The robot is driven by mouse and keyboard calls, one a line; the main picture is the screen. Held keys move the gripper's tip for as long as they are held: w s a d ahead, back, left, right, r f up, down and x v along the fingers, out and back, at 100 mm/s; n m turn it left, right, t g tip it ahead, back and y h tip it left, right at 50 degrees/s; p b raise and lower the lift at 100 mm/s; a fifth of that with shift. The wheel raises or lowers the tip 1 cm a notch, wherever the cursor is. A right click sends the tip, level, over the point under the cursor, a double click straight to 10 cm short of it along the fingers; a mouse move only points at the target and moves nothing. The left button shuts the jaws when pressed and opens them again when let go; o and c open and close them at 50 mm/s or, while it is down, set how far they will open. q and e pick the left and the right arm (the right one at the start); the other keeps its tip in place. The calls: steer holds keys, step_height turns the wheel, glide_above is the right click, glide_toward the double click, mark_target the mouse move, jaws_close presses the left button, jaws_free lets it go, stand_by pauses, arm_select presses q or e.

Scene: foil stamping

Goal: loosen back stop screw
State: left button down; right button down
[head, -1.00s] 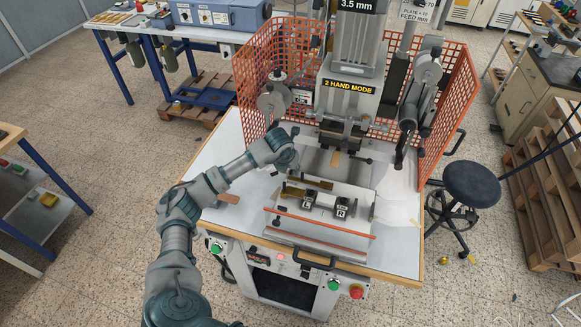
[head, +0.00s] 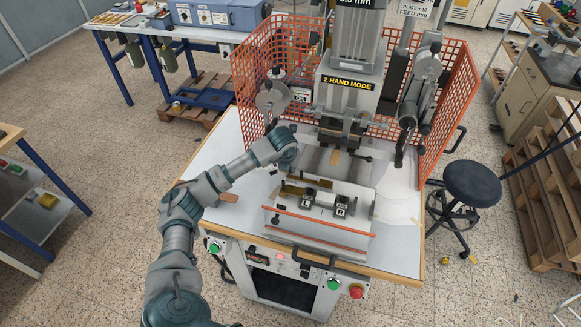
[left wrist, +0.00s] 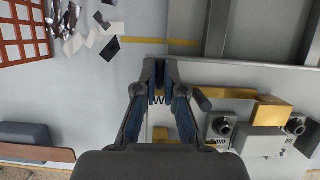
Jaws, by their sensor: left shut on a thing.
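My left gripper (head: 290,165) reaches down over the left rear of the fixture on the press bed. In the left wrist view its two dark fingers (left wrist: 160,64) converge at the tips beside the brass back stop bar (left wrist: 228,93). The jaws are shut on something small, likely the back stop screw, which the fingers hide. A small spring shows between the fingers. The brass bar also shows in the head view (head: 315,182), in front of the gripper. The blocks marked L (head: 307,200) and R (head: 341,207) stand before it. My right gripper is out of view.
The press head (head: 348,82) with its "2 HAND MODE" label stands above and behind the fixture. An orange mesh guard (head: 450,110) surrounds the back and sides. Foil scraps (left wrist: 90,35) lie on the table. A wooden-handled tool (left wrist: 38,152) lies left of the fixture.

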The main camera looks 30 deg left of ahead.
arm_select(q)
steer(key=c, duration=1.3)
jaws_free()
steer(key=shift+a, duration=0.1)
steer(key=v, duration=1.1)
steer(key=shift+s+r, duration=0.1)
steer(key=shift+r, duration=0.3)
